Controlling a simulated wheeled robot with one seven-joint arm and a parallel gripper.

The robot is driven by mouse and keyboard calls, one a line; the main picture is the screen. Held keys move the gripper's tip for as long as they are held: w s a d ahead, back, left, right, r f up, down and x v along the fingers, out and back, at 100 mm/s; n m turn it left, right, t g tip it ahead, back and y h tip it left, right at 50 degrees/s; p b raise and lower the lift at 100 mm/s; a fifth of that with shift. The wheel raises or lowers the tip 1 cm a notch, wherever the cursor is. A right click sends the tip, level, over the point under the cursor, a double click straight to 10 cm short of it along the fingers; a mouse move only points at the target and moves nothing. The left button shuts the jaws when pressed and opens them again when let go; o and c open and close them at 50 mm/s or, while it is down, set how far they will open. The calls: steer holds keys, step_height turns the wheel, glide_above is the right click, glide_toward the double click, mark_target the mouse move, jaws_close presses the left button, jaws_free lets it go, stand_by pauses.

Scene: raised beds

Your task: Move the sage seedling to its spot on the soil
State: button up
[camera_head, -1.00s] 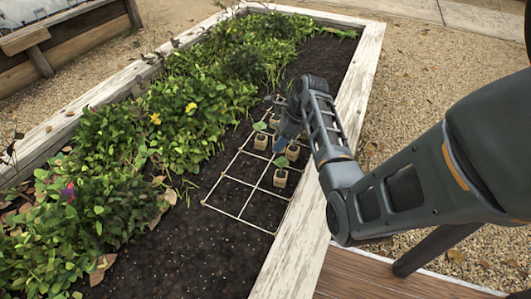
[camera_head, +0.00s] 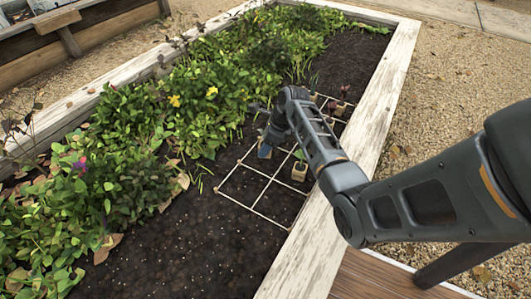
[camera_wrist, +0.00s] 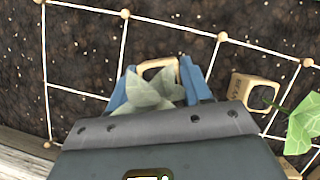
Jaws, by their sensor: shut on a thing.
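My gripper (camera_wrist: 160,88) is shut on the pale wooden pot (camera_wrist: 158,64) of the sage seedling, whose grey-green leaves (camera_wrist: 152,92) stand between the blue fingers in the wrist view. The gripper (camera_head: 265,151) is over the string grid (camera_head: 262,172) on the soil in the head view; there the arm hides most of the held seedling. I cannot tell whether its pot touches the soil. A bright green seedling (camera_wrist: 303,124) in a marked wooden pot (camera_wrist: 255,93) stands to the right of the gripper, apart from it; its pot (camera_head: 299,171) also shows in the head view.
The white timber edge (camera_head: 305,250) of the bed runs along the right. Dense leafy plants (camera_head: 135,185) fill the left side. Dark-leaved seedlings (camera_head: 345,91) stand farther back in the grid. Several near grid cells are bare soil.

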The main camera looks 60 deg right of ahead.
step_height(320, 180, down, 3)
steer(key=shift+b, duration=0.55)
steer(key=o, duration=1.1)
steer(key=shift+c, duration=0.2)
